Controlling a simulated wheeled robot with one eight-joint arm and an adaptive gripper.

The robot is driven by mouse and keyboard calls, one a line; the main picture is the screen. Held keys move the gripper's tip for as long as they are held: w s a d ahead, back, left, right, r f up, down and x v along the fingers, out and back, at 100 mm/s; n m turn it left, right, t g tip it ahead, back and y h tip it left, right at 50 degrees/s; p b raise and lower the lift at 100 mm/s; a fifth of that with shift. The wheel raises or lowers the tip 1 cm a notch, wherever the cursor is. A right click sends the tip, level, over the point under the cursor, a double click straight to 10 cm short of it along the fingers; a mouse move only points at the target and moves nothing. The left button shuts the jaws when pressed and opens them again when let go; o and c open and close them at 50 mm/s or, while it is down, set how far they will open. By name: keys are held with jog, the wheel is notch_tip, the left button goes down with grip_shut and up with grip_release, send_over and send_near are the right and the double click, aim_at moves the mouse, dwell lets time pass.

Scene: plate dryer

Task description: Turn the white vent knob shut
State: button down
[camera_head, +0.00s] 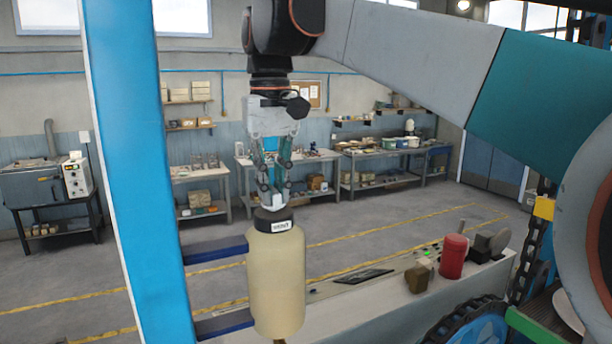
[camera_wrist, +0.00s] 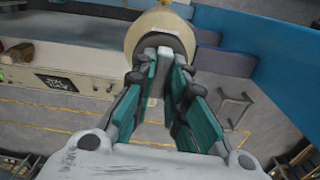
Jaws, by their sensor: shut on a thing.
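A cream cylinder (camera_head: 275,285) with a dark cap (camera_head: 264,220) stands upright in the middle of the head view. A small white label (camera_head: 282,226) is on the cap's side. The white vent knob (camera_head: 273,205) sits on top of the cap, mostly hidden by my fingers. My gripper (camera_head: 277,196) points down from above and is shut on the knob. In the wrist view the cream cylinder (camera_wrist: 158,27) and the knob (camera_wrist: 164,54) show at the far end of my teal-padded fingers. I cannot tell the knob's exact angle.
A tall blue post (camera_head: 135,170) stands close to the left, with dark blue brackets (camera_head: 216,250) reaching to the cylinder. A bench panel (camera_head: 400,290) with a red cylinder (camera_head: 453,257) and a brown block (camera_head: 417,278) lies to the right. Workbenches line the far wall.

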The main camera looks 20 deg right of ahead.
jog(key=m, duration=0.4)
jog(key=shift+s, duration=0.1)
jog(key=m+p, duration=0.1)
jog(key=m, duration=0.8)
jog(key=shift+m+p, duration=0.3)
jog(key=shift+m, duration=1.9)
jog(key=c, duration=1.6)
grip_release()
